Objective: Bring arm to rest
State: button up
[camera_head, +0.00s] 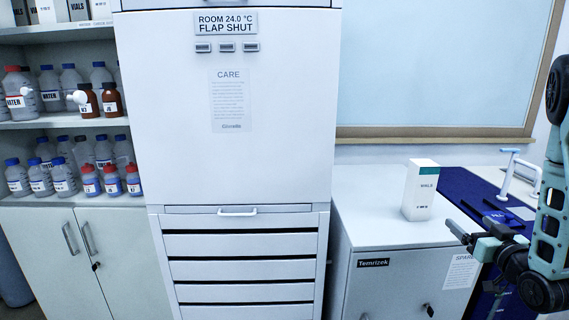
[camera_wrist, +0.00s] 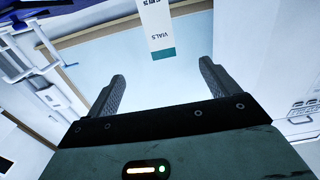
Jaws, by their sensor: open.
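My gripper (camera_head: 467,229) is at the right of the head view, beside and a little below a white box labelled VIALS with a teal band (camera_head: 421,190). The box stands upright on the white cabinet top (camera_head: 372,222). My gripper is apart from the box and holds nothing. In the wrist view my gripper (camera_wrist: 159,80) shows two dark fingers spread wide, with clear space between them. The vials box (camera_wrist: 158,32) shows beyond the fingertips at the top of the wrist view.
A tall white instrument (camera_head: 228,110) with a shut flap and drawers stands in the middle. Shelves of bottles (camera_head: 75,131) are at the left. A dark blue surface (camera_head: 462,188) with a white tap-like fixture (camera_head: 508,170) lies at the right, behind my arm.

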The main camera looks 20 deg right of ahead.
jog(key=w+a+n+g+y, duration=0.1)
jog(key=w+a+g+y, duration=0.1)
jog(key=w+a, duration=0.35)
jog(key=w+a+n+g+y, duration=0.2)
jog(key=w+a, duration=0.1)
jog(key=a, duration=0.6)
jog(key=s+a+n+g+y, duration=0.15)
jog(key=a+g, duration=0.25)
jog(key=a, duration=1.1)
jog(key=s+a+n+g, duration=0.3)
jog(key=s+a+g, duration=0.2)
jog(key=s+a, duration=0.65)
jog(key=s+a+r+n+g, duration=0.1)
jog(key=s+a+g, duration=0.1)
jog(key=s, duration=0.5)
jog(key=s+a+r+n+g, duration=0.1)
jog(key=s+a+r+g, duration=0.1)
jog(key=s, duration=0.6)
jog(key=shift+a+n+h, duration=0.35)
jog(key=shift+a+h, duration=0.1)
jog(key=shift+a, duration=0.1)
jog(key=shift+s, duration=0.1)
jog(key=shift+c, duration=0.4)
